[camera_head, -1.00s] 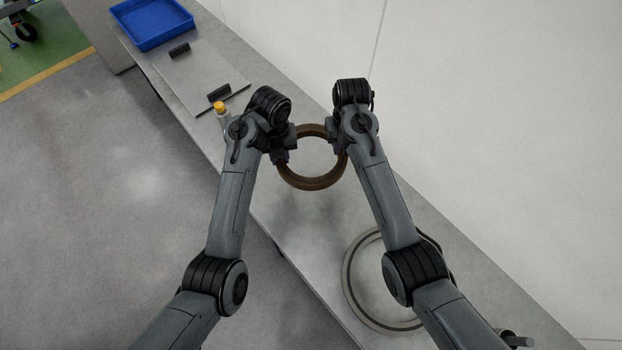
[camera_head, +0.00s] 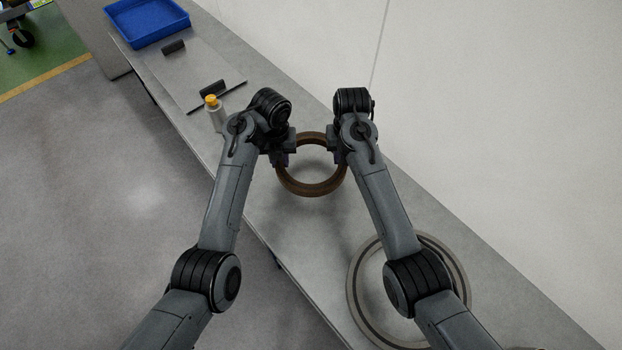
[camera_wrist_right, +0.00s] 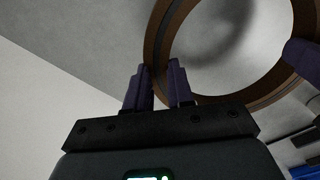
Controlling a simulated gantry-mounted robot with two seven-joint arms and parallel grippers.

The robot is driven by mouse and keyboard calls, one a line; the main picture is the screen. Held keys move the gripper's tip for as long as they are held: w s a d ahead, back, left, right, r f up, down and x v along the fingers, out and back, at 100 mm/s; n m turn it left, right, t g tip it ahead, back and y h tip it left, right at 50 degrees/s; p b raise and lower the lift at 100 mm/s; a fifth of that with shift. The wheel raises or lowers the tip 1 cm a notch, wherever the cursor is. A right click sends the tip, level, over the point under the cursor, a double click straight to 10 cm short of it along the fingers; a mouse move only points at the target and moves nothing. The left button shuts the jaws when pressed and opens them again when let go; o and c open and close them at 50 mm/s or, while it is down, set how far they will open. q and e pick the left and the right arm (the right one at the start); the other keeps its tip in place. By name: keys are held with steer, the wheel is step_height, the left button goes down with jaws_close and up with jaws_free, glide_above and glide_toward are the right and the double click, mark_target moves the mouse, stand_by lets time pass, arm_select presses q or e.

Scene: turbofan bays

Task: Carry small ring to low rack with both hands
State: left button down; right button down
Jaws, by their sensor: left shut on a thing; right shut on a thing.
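The small ring (camera_head: 312,187) is brown and hangs between my two grippers above the grey bench, roughly level. My left gripper (camera_head: 280,158) is shut on its left side. My right gripper (camera_head: 341,157) is shut on its right side, partly hidden by my wrist in the head view. In the right wrist view the right gripper's fingers (camera_wrist_right: 160,85) close around the ring's rim (camera_wrist_right: 154,45). A finger of my left gripper shows at the right edge there. I cannot make out a low rack.
A larger pale ring (camera_head: 357,300) lies on the bench (camera_head: 300,240) at the lower right, partly behind my right arm. A yellow-capped bottle (camera_head: 215,115) stands left of my left wrist. Beyond are a plate with black handles (camera_head: 190,80) and a blue tray (camera_head: 150,38).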

arm_select(q)
steer(key=shift+w+a+f+b, duration=0.2)
steer(key=shift+f+b, duration=0.25)
steer(key=shift+f, duration=0.2)
arm_select(e)
steer(key=shift+d+f+m, duration=0.2)
steer(key=shift+f+m, duration=0.1)
steer(key=shift+f, duration=0.25)
arm_select(q)
steer(key=shift+d+f, duration=0.1)
steer(key=shift+f, duration=0.05)
arm_select(e)
steer(key=shift+f, duration=0.2)
